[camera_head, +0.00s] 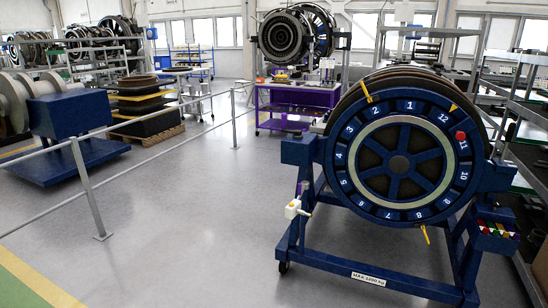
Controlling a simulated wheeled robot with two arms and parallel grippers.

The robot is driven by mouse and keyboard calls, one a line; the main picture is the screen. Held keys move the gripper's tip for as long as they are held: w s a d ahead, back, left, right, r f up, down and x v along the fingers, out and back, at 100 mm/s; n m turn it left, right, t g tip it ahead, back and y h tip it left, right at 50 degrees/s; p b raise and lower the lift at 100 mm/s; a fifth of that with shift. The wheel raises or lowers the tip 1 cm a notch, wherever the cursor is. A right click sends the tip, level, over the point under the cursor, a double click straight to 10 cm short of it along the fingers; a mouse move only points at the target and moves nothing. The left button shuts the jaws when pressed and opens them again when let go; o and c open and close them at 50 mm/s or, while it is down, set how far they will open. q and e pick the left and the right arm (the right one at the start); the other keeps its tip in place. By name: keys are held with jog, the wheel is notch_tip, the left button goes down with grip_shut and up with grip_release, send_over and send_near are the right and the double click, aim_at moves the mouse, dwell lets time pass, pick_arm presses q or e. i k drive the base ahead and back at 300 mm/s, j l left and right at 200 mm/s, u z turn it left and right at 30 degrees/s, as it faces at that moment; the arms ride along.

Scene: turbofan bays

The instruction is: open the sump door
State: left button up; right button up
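A large round engine module (398,164) with a blue numbered front ring stands on a blue wheeled stand (330,262) at the right of the head view. Its front has a spoked blue hub and a pale ring. A red knob (460,135) sits on the ring by number 11. Yellow strips (367,92) show at the top and bottom of the ring. A white handle-like part (293,210) is on the stand's left side. I cannot tell any part as the sump door. Neither of my grippers is in view.
A purple cart (290,100) stands behind, below another engine. A grey rail (84,190) on posts runs along the left, with a blue block-topped platform (70,160) beyond it. Shelving (525,110) is close on the right. The middle floor is clear.

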aim_at(315, 128)
jog(key=i+j+u, duration=0.1)
jog(key=i+u, duration=0.4)
jog(key=i, duration=1.2)
jog(key=i+z, duration=0.1)
jog(key=i, duration=0.75)
jog(key=i+j, duration=0.15)
jog(key=i, duration=0.7)
jog(key=i+j+z, duration=0.15)
jog(key=i, duration=0.7)
jog(key=i+j+z, duration=0.15)
jog(key=i+z, duration=0.3)
jog(key=i+j+z, duration=0.25)
jog(key=i+z, duration=0.2)
jog(key=i+j+z, duration=0.25)
jog(key=j+z, duration=0.2)
jog(key=i+j+z, duration=0.3)
jog(key=j+z, duration=0.15)
jog(key=i+j+z, duration=0.15)
jog(key=j+z, duration=0.25)
jog(key=j, duration=0.2)
